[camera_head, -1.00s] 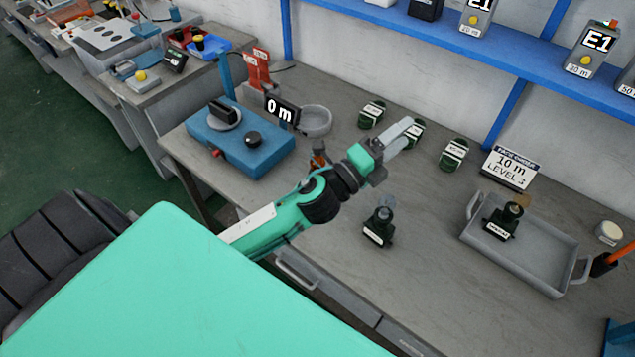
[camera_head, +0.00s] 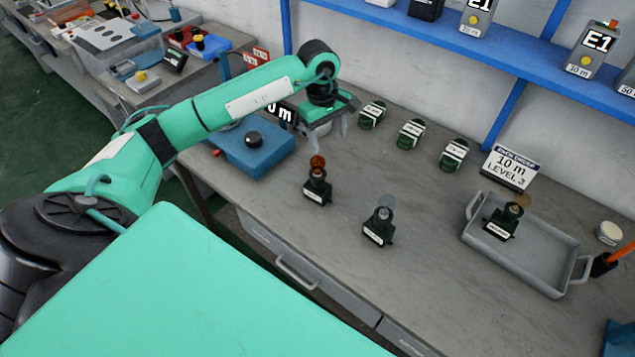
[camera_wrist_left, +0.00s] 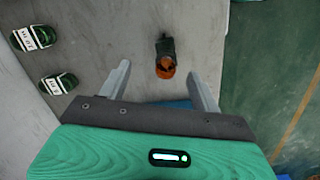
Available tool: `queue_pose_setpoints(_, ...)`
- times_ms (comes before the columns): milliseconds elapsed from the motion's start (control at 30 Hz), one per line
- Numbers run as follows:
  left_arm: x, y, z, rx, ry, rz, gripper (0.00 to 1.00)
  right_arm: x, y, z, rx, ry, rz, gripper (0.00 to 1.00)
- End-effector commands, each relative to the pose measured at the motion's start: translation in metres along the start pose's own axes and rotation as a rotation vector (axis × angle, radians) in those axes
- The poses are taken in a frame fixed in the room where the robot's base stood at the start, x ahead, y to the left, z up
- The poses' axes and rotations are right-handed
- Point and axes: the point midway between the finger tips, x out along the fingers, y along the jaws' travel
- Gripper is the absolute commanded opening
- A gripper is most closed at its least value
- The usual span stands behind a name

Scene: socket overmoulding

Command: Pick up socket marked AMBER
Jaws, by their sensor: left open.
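Three dark sockets with white labels show in the head view; I cannot read the labels. One socket with an orange-red top (camera_head: 317,190) stands upright on the bench left of centre. One with a grey, clear-looking top (camera_head: 378,228) stands to its right, nearer the front. One with a brownish top (camera_head: 501,222) sits in the grey tray (camera_head: 535,266). My left gripper (camera_head: 329,143) is open and empty, pointing down above and behind the orange-topped socket. In the left wrist view, this socket (camera_wrist_left: 165,49) appears between the open fingers (camera_wrist_left: 160,76), apart from them. My right gripper is not seen.
A sign (camera_head: 511,166) reads 10 m, LEVEL 3. A blue device (camera_head: 252,150) with a black knob is at the left. A white round lid (camera_head: 609,233) lies right of the tray.

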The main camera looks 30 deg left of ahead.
Motion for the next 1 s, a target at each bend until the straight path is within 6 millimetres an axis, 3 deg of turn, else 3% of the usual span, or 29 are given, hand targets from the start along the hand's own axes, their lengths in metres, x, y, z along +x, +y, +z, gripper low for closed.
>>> queue_pose_setpoints(100,-0.011,-0.01,-0.025,0.004,0.083,-0.062,0.65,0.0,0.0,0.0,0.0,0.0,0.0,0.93)
queue_pose_setpoints(200,-0.009,-0.014,-0.033,0.005,0.107,-0.086,0.65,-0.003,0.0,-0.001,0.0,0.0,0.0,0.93)
queue_pose_setpoints(600,0.059,-0.02,-0.04,0.004,0.106,-0.087,0.65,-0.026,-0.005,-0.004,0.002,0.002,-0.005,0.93)
queue_pose_setpoints(800,0.071,-0.02,-0.041,0.005,0.107,-0.084,0.65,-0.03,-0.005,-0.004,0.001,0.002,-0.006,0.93)
queue_pose_setpoints(1000,0.09,-0.019,-0.041,0.003,0.104,-0.086,0.65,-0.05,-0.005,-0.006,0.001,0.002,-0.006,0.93)
